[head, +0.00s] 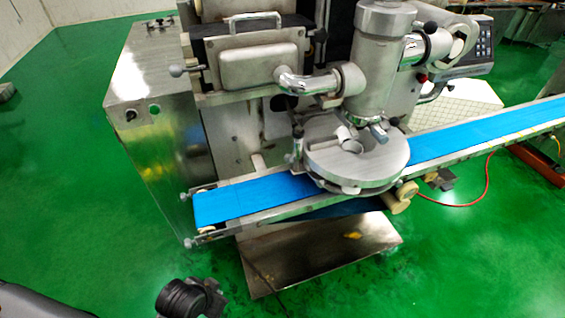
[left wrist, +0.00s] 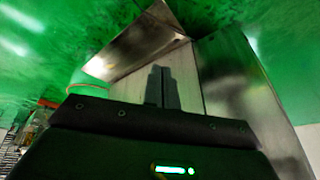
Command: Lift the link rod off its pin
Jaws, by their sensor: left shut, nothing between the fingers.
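The encrusting machine (head: 345,70) stands in the middle of the head view. A round metal disc housing (head: 368,165) sits under its vertical cylinder, over the blue belt. I cannot make out the link rod or its pin for certain among the small metal parts around the disc. My left gripper (left wrist: 162,72) shows in the left wrist view, its two dark fingers together and empty. Behind them are metal panels and green floor, so it appears apart from the disc. A dark part of my arm shows at the bottom of the head view. My right gripper is not visible.
The blue conveyor belt (head: 245,199) runs from front left to upper right. A steel cabinet (head: 150,90) stands at the left, and a metal tray (head: 310,258) lies below the belt. A control panel (head: 480,40) is at upper right. Green floor is open in front.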

